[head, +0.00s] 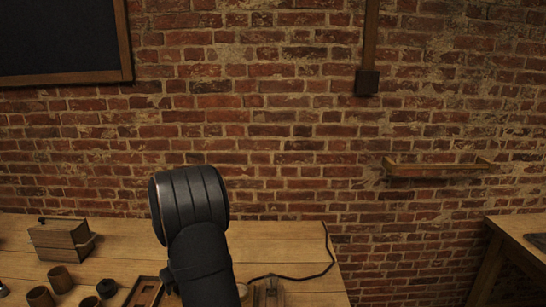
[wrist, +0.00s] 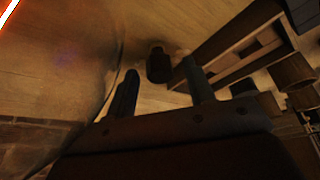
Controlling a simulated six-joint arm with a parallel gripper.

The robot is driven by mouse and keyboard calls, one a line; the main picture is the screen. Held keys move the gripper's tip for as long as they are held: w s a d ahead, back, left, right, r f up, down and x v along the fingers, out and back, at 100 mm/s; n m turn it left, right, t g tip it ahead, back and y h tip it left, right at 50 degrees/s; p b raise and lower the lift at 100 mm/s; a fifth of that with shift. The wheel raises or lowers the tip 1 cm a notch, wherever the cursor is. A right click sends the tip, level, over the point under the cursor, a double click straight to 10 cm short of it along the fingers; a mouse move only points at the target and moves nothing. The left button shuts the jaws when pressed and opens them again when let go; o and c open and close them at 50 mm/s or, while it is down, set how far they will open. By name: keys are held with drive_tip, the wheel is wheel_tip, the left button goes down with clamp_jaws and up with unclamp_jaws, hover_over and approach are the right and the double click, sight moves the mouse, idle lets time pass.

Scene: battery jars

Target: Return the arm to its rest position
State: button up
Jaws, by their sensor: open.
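My arm, black and rounded, rises in the middle of the head view and stands in front of part of the wooden table. My gripper is hidden or out of frame in the head view. In the wrist view my gripper (wrist: 160,67) shows two dark fingers spread apart. I see nothing held between them. A small dark round object (wrist: 158,60) is on the tabletop beyond the fingertips, apart from them as far as I can tell.
The wooden table (head: 285,240) bears a wooden box (head: 58,238), brown cups (head: 60,279), a dark jar (head: 107,288), a shallow wooden tray (head: 143,292) and a black cable (head: 300,275). A brick wall (head: 270,120) stands behind. Another bench (head: 515,225) is at right.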

drive_tip(key=shift+v, duration=1.7)
drive_tip(key=shift+f, duration=0.1)
drive_tip(key=x, duration=0.3)
drive_tip(key=shift+a+f, duration=0.1)
drive_tip(key=shift+f, duration=0.2)
drive_tip(key=shift+r+m+t, duration=0.25)
drive_tip(key=shift+m+t, duration=0.05)
drive_tip(key=shift+m, duration=0.2)
drive_tip(key=shift+m+h, duration=0.4)
drive_tip(key=shift+m, duration=0.7)
drive_tip(key=shift+a+m+t+h, duration=0.1)
drive_tip(key=shift+m+t+h, duration=0.25)
drive_tip(key=shift+m, duration=0.35)
drive_tip(key=shift+n, duration=0.6)
